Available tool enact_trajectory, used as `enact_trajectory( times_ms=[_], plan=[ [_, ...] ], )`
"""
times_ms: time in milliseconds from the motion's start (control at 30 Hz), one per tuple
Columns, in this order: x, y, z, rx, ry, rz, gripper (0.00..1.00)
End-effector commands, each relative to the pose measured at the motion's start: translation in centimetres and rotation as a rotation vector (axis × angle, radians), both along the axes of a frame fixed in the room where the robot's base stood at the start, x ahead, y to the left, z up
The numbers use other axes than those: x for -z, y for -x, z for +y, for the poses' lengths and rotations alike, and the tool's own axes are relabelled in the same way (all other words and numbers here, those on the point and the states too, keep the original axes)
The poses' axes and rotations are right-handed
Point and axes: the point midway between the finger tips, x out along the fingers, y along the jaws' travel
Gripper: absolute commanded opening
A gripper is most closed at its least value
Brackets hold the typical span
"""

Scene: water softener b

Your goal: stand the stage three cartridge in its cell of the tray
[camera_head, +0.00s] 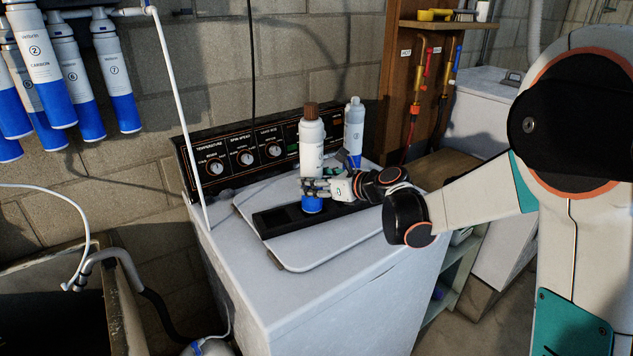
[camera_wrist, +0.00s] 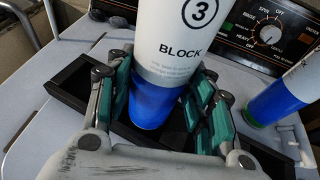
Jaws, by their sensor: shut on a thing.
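The stage three cartridge (camera_head: 312,140) is white with a brown cap and a blue lower end. In the wrist view the cartridge (camera_wrist: 185,40) shows a circled 3 and the word BLOCK. My gripper (camera_head: 318,188) is shut around its lower part; the fingers (camera_wrist: 165,105) lie on both sides of it. The cartridge is upright, its blue end over the middle of the black tray (camera_head: 272,223). I cannot tell whether its base rests in a cell. The tray's left end (camera_wrist: 75,85) shows an open cell; my fingers hide much of the rest.
A second white and blue cartridge (camera_head: 354,128) stands behind and right of the held one, near the control panel (camera_head: 250,150) of the white washer (camera_head: 300,285). Several cartridges (camera_head: 60,75) hang on the wall at left. A thin white pipe (camera_head: 180,100) rises left of the washer.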

Motion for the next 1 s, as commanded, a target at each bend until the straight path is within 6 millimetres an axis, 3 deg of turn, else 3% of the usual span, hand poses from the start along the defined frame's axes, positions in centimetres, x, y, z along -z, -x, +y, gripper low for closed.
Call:
enact_trajectory(
  times_ms=[667, 700, 767, 1000],
  plan=[
    [1.5, 0.0, 0.0, 0.0, -0.001, -0.001, 0.22],
    [1.5, 0.0, 0.0, 0.0, -0.001, -0.001, 0.55],
    [1.5, 0.0, 0.0, 0.0, -0.001, -0.001, 0.69],
    [1.5, 0.0, 0.0, 0.0, 0.0, 0.0, 0.72]
  ],
)
